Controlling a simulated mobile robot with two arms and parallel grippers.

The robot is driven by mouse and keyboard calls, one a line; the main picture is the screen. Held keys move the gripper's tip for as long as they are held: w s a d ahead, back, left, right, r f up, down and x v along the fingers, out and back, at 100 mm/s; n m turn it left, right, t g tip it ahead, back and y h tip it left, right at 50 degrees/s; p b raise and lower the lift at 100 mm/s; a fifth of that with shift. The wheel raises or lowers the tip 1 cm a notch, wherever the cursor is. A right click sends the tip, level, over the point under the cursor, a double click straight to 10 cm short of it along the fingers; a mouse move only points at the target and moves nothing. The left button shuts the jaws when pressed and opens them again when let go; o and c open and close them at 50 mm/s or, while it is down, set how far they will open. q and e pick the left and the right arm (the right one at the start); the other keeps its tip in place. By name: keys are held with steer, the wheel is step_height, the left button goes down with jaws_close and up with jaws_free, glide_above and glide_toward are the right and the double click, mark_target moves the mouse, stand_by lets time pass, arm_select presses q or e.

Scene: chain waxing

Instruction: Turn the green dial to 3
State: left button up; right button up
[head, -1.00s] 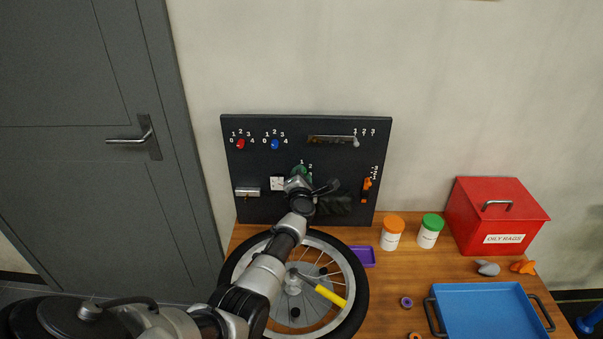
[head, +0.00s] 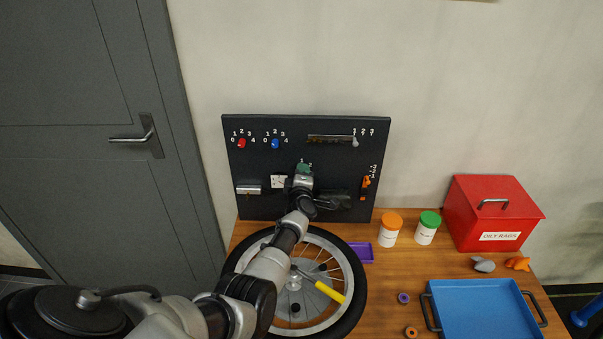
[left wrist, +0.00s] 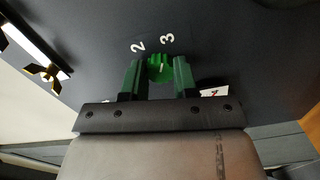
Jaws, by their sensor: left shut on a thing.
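The green dial (left wrist: 160,69) is on the black panel (head: 330,160), with the numerals 2 and 3 printed above it in the left wrist view. My left gripper (left wrist: 158,80) has one dark green finger on each side of the dial and is shut on it. In the head view my left gripper (head: 303,172) reaches the panel from below and covers most of the dial and its numerals. The dial's setting cannot be read. My right gripper is not in view.
The panel also carries a red dial (head: 242,143), a blue dial (head: 276,143) and an orange handle (head: 366,182). Below my arm lies a wheel (head: 357,292) on the wooden table (head: 385,270). Two jars, a red box (head: 490,215) and a blue tray (head: 480,310) stand right.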

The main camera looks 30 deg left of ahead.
arm_select(q)
steer(key=shift+f+m, duration=0.15)
steer(key=shift+m, duration=0.35)
steer(key=o, duration=0.9)
steer(key=p+v, duration=0.2)
steer(key=v, duration=0.9)
steer(key=shift+a, duration=0.1)
